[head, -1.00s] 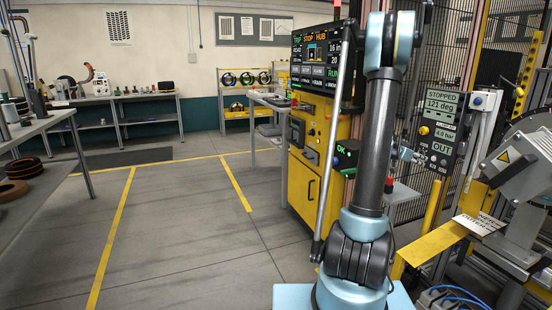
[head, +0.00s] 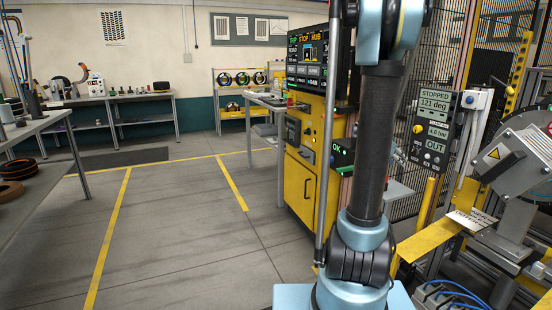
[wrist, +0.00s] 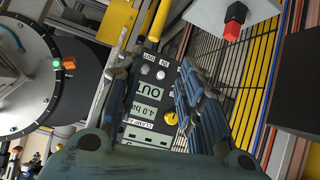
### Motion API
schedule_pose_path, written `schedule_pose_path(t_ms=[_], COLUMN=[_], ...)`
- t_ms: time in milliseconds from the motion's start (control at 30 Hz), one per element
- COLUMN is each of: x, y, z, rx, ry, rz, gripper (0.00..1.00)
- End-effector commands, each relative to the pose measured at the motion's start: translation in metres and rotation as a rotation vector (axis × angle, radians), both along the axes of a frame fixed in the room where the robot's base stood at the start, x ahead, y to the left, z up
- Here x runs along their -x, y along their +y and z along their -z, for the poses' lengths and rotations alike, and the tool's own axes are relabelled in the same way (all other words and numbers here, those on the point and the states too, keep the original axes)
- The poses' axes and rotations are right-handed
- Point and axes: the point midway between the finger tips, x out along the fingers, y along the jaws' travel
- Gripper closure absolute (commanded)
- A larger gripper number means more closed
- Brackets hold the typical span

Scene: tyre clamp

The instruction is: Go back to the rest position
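My gripper (wrist: 163,75) shows in the wrist view with its two blue-grey fingers spread apart and nothing held between them. A control panel (wrist: 146,112) with "OUT" and "4.0 ba" labels appears upside down beyond the gap, apart from the fingers. In the head view, my arm stands upright in front of the yellow cabinet, its upper joint cut off by the top edge. My gripper is mostly or wholly hidden behind the arm there. The same panel (head: 437,128) reads "STOPPED", "121 deg" and "OUT".
The yellow cabinet (head: 300,190) with screens stands just left of my arm. The clamp machine (head: 515,165) and a yellow beam (head: 430,240) are close on the right. A mesh fence (head: 400,90) is behind. Open floor (head: 190,230) lies left, with a bench (head: 40,125) beyond.

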Motion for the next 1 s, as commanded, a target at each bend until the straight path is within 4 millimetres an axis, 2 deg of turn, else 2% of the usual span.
schedule_pose_path(t_ms=[33,467,1000], x=[0.009,0.094,0.212], y=[0.012,0.108,0.222], z=[-0.001,0.007,0.046], rx=[-0.017,-0.161,-0.337], ry=[0.02,0.221,0.452], rz=[-0.019,-0.219,-0.561], gripper=[0.65,0.65,0.65])
